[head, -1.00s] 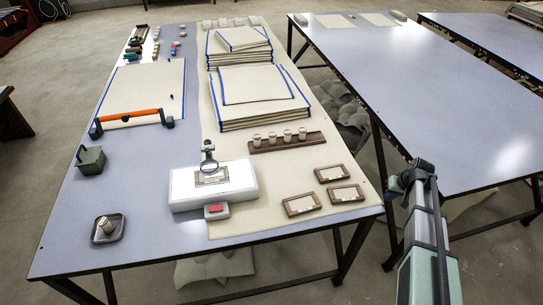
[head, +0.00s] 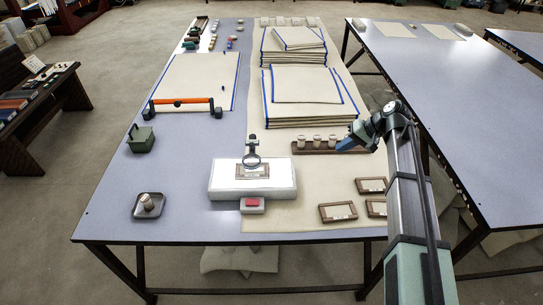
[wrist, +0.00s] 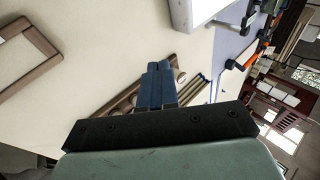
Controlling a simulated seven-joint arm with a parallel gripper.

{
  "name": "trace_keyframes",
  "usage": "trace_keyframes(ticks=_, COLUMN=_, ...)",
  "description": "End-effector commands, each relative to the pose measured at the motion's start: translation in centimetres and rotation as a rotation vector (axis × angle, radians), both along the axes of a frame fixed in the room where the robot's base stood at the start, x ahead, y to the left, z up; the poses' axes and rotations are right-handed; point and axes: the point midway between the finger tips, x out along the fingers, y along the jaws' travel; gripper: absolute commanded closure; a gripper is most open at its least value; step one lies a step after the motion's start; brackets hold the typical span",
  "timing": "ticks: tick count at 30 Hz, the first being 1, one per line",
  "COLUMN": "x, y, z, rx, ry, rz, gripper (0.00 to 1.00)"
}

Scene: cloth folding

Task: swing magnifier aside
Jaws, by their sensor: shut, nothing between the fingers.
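The wooden rack (head: 320,151) holds several pale spools close to my gripper. Stacked cloths (head: 306,95) lie behind it. Wooden frames (head: 338,212) lie at the front right. A red pad (head: 252,203) sits before the block. A small tray (head: 148,206) and green box (head: 141,138) stand left.

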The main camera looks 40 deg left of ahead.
Motion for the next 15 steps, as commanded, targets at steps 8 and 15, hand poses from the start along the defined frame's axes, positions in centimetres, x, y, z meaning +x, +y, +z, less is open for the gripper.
trace_keyframes(ticks=8, x=-7.6, y=6.4, z=3.1, rx=0.035, ry=0.141, rz=0.122, gripper=1.00)
trace_keyframes(ticks=15, x=-10.3, y=8.2, z=4.2, rx=0.043, ry=0.192, rz=0.167, gripper=1.00)
